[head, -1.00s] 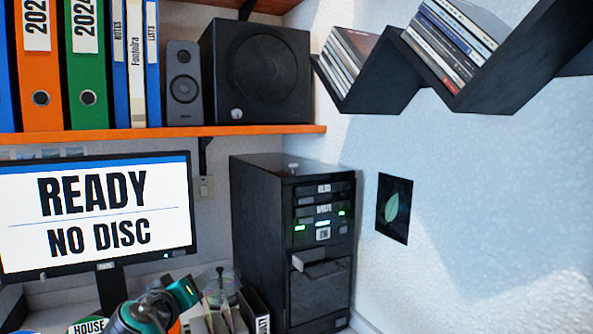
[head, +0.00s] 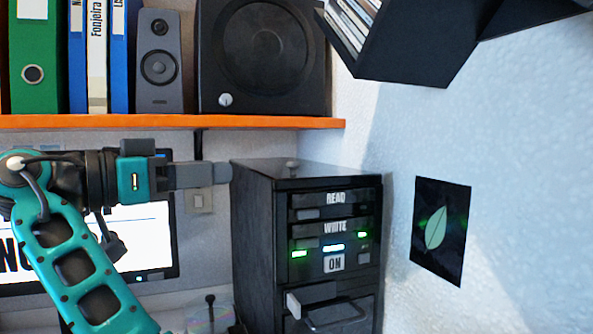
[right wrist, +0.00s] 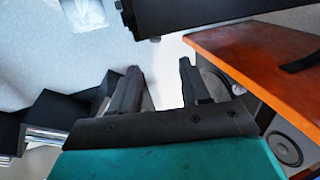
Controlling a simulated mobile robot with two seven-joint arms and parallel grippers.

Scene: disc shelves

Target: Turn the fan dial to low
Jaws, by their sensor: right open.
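A small round grey knob (head: 292,163) stands on top of the black computer tower (head: 255,230); it looks like the fan dial. Its setting is too small to read. My right gripper (head: 226,173) points right, seen edge-on, with its tips just left of the tower's upper left edge, apart from the knob. In the right wrist view, my right gripper (right wrist: 158,68) has its two fingers spread with nothing between them. The tower (right wrist: 230,14) shows upside down beyond them, with the small knob (right wrist: 155,39) hanging from its edge. My left gripper is not in view.
An orange shelf (head: 180,122) with binders, a speaker (head: 160,70) and a subwoofer (head: 265,60) hangs above the tower. A black disc shelf (head: 410,50) juts out at upper right. A monitor (head: 150,262) stands behind my arm. Space directly above the tower is open.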

